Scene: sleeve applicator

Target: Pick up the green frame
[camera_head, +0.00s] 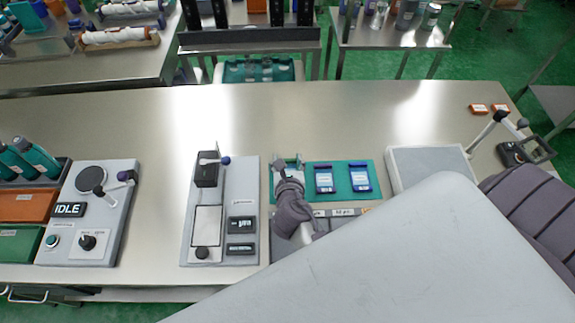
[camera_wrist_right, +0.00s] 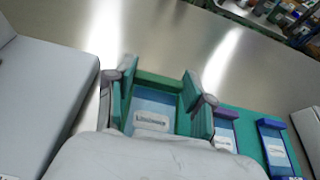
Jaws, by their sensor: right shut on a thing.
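The green frame (camera_wrist_right: 160,82) is between the fingers of my right gripper (camera_wrist_right: 157,98) in the right wrist view, with a pale label inside it. The gripper is shut on it. In the head view my right gripper (camera_head: 288,172) covers most of the frame, and only its far green edge (camera_head: 291,160) shows, at the left end of the green mat (camera_head: 345,190). I cannot tell whether the frame touches the mat. My left gripper is not in view.
A purple-topped frame (camera_head: 323,180) and a blue-topped frame (camera_head: 360,179) lie to the right on the mat. A grey panel with a dark block (camera_head: 207,168) stands to the left. A pale box (camera_head: 428,163) stands to the right. The bench behind is clear.

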